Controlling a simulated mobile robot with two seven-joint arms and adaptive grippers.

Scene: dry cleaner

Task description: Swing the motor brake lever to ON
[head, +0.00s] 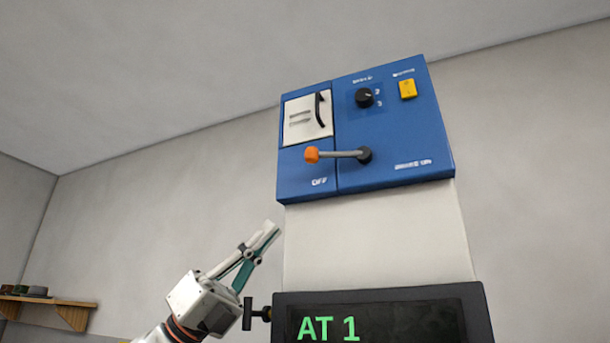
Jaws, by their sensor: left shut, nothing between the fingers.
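The motor brake lever (338,154) is a grey rod with an orange knob (312,155) on its left end and a dark pivot on its right. It sits on the lower part of a blue control box (393,142). The lever lies about level and points left, with its knob above the OFF label (320,182). Another label, too small to read surely, is at the lower right of the box. My left gripper (270,229) is shut and empty, below and left of the lever, apart from it and pointing up and right. My right gripper is not in view.
A dark display (384,317) reading AT 1 stands below the box, with a black knob at its left. The box also carries a dial (364,97), a yellow button (407,89) and a white panel with a black handle. A wooden shelf (50,301) is far left.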

